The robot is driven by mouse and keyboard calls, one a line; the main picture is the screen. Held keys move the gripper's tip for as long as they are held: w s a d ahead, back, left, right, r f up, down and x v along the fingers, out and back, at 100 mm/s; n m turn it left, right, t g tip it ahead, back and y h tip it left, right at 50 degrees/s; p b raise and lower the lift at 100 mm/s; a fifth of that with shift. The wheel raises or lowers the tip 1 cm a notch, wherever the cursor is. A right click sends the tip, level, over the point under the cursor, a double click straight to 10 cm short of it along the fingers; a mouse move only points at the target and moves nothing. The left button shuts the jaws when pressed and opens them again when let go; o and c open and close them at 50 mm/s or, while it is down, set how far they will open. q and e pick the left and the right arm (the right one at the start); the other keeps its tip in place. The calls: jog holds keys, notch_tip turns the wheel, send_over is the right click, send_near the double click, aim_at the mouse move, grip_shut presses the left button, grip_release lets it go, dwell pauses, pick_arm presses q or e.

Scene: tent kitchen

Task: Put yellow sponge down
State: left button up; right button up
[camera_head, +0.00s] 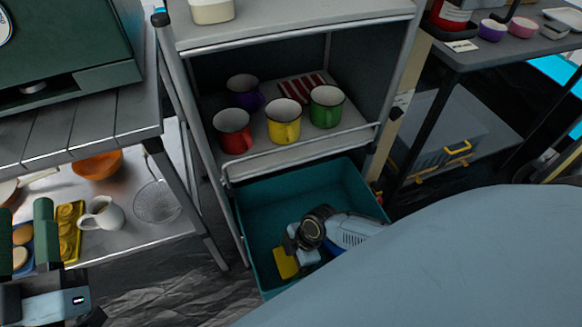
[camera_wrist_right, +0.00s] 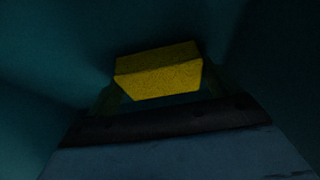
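The yellow sponge (camera_head: 285,263) is down inside the teal bin (camera_head: 243,225) at the bottom of the metal cart. My right gripper (camera_head: 293,250) reaches into the bin with the sponge at its tip. In the right wrist view the sponge (camera_wrist_right: 158,72) sits between the two dark fingers (camera_wrist_right: 160,90), which appear to press on its sides. I cannot tell whether the sponge touches the bin's floor. My left gripper (camera_head: 24,238) is at the lower left, its two green fingers apart with nothing held between them.
Above the bin, a cart shelf (camera_head: 262,160) holds a red mug (camera_head: 233,131), a yellow mug (camera_head: 283,121), a green mug (camera_head: 326,107) and a purple mug (camera_head: 242,92). A side table with a white jug (camera_head: 101,216) stands left. A grey box (camera_head: 440,135) is right.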

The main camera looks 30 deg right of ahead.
jog(key=shift+o, duration=1.1)
jog(key=shift+r, duration=0.15)
jog(key=p+v, duration=0.2)
jog(key=v, duration=0.1)
pick_arm(q)
notch_tip(320, 180, down, 12)
jog(key=a+g+y+p, duration=0.2)
jog(key=a+g+y, duration=0.1)
jog(key=g, duration=0.6)
pick_arm(e)
jog(key=v, duration=0.2)
jog(key=shift+d+r, duration=0.15)
jog(key=shift+r, duration=0.25)
pick_arm(q)
jog(key=s+a+f+n+g+y+p, duration=0.1)
jog(key=s+a+f+g, duration=0.3)
jog(key=s+f+g, duration=0.4)
jog(key=s+y+p, duration=0.1)
jog(key=s, duration=0.2)
jog(key=shift+s+a+y, duration=0.25)
jog(key=shift+s+y, duration=0.05)
jog(key=shift+y, duration=0.1)
pick_arm(e)
jog(key=v, duration=0.6)
jog(key=shift+r, duration=0.1)
